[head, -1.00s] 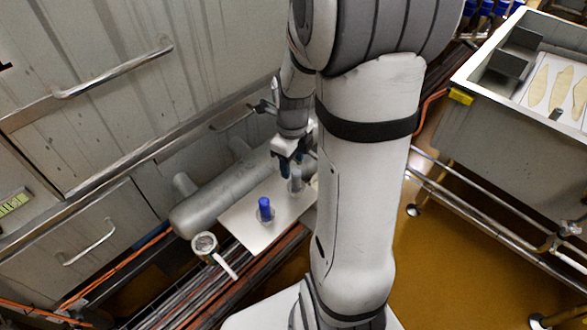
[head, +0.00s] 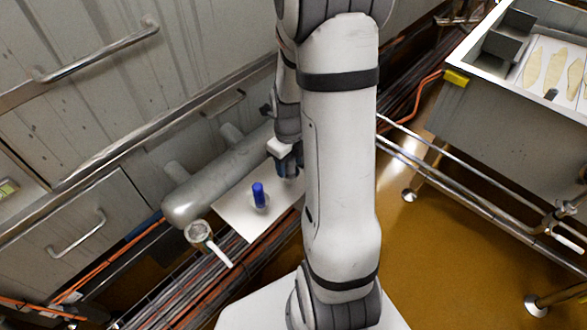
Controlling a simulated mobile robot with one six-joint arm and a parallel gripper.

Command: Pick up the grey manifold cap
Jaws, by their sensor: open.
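My gripper (head: 289,169) is at the far side of the white board, its dark fingers pointing down just left of my arm. It is open. I cannot make out the grey manifold cap now; the gripper and my arm cover that part of the board. A blue-topped piece (head: 258,194) stands upright on the white board (head: 232,216), to the left of and nearer than the gripper. The grey manifold pipe (head: 215,180) with short stubs lies along the board's far left side.
A round metal fitting with a white strip (head: 199,234) is by the pipe's near end. Cabinets with a bar handle (head: 98,52) stand at the left. A steel tub on a tubular frame (head: 476,110) is at the right, with open brown floor (head: 440,240) before it.

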